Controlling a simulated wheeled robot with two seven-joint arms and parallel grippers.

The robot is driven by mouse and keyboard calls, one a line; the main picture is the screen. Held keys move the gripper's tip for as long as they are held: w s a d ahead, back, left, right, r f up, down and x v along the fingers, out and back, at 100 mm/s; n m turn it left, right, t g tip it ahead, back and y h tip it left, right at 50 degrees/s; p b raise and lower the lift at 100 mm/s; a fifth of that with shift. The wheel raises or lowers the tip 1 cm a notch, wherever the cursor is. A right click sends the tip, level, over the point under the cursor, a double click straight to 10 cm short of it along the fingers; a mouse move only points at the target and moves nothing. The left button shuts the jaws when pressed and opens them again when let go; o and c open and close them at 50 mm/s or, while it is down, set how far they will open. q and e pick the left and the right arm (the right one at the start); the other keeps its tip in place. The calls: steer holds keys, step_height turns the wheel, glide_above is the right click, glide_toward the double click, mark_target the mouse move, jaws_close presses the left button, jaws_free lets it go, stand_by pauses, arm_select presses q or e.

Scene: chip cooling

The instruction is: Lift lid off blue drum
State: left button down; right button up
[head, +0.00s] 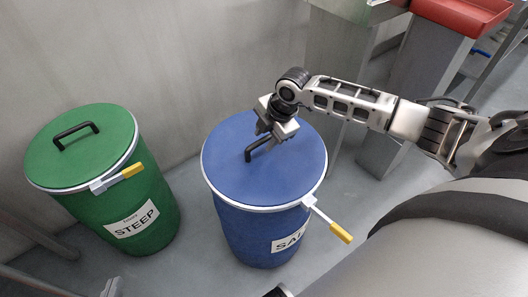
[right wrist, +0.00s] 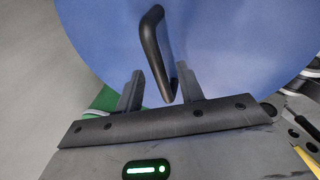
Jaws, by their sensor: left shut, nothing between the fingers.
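The blue drum (head: 255,228) stands on the floor with its blue lid (head: 228,165) on top. A black bar handle (head: 256,151) rises from the lid. My right gripper (head: 269,132) is over the lid at this handle. In the right wrist view, the handle (right wrist: 153,45) lies between its two spread fingers, with gaps at the sides, over the blue lid (right wrist: 225,40). The rim lever with a yellow grip (head: 341,232) sticks outward from the drum's right front. The drum's label is partly cut off from view. I do not see my left gripper.
A green drum (head: 155,205) labelled STEEP stands to the left, its lid on and its yellow-gripped lever (head: 131,171) along the rim. A grey wall is behind. A red tray (head: 462,14) sits on a grey stand at the upper right. Grey floor is clear between the drums.

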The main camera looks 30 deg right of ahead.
steer(key=shift+w+a+f, duration=0.15)
steer(key=shift+f, duration=0.5)
steer(key=shift+w+f, duration=0.1)
steer(key=shift+f, duration=0.15)
steer(key=shift+c, duration=0.4)
jaws_close()
steer(key=shift+r, duration=0.1)
steer(key=shift+r, duration=0.1)
